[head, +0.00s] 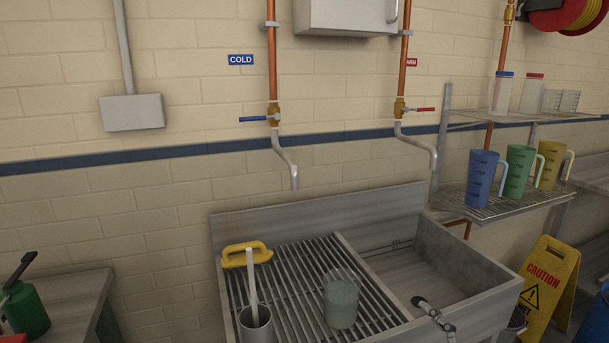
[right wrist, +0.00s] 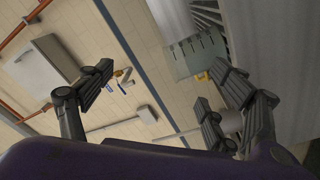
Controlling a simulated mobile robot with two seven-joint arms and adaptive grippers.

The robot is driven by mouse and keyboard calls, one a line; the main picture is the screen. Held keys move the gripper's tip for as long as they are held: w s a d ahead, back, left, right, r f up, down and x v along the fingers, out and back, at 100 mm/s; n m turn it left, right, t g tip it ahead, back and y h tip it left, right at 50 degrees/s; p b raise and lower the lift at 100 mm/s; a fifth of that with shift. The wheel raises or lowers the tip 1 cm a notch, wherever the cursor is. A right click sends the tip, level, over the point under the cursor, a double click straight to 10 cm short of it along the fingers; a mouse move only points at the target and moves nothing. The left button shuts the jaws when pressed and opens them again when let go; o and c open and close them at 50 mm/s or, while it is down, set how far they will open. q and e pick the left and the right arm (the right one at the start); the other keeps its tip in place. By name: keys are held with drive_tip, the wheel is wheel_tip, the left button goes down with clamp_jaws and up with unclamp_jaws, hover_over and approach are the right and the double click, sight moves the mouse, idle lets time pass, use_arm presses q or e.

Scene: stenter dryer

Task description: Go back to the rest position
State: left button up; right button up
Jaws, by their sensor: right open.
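My right gripper (right wrist: 165,92) is in the right wrist view, its fingers spread wide apart and nothing held between them. A see-through container with dark graduation marks (right wrist: 195,56) shows beyond the fingers, near the right-hand finger; I cannot tell the exact gap. In the head view a clear beaker (head: 341,303) stands upright on the slatted drainer (head: 297,262). Neither gripper shows in the head view. My left gripper is not in any view.
A grey cup (head: 256,326) with a white-shafted, yellow-handled tool (head: 247,255) stands on the drainer. The sink (head: 455,270) is to its right. A wall shelf (head: 500,208) holds blue, green and yellow jugs. A yellow caution sign (head: 549,285) stands at right.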

drive_tip(key=s+d+f+m+g+h+p, duration=0.1)
drive_tip(key=s+f+m+h, duration=0.15)
drive_tip(key=f, duration=0.35)
drive_tip(key=s+d+f+m+g+h, duration=0.1)
drive_tip(key=s+d+f+m+h, duration=0.1)
drive_tip(key=s+f+m, duration=0.3)
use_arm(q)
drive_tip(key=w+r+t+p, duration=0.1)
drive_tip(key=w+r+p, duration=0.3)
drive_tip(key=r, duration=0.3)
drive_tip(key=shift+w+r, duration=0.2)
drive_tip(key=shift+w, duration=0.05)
use_arm(e)
drive_tip(key=s+a+f+m+g, duration=0.1)
drive_tip(key=s+f+m+g, duration=0.1)
drive_tip(key=s+f, duration=0.3)
drive_tip(key=s+a+f+m+g+h, duration=0.1)
drive_tip(key=s+f, duration=0.4)
drive_tip(key=s, duration=0.6)
drive_tip(key=s+a+f+m+g, duration=0.1)
drive_tip(key=s+f+m+g, duration=0.2)
drive_tip(key=s+f, duration=0.2)
drive_tip(key=s, duration=0.3)
drive_tip(key=shift+s+a+f+g, duration=0.2)
drive_tip(key=shift+s+a+g, duration=0.1)
drive_tip(key=shift+m+h, duration=0.25)
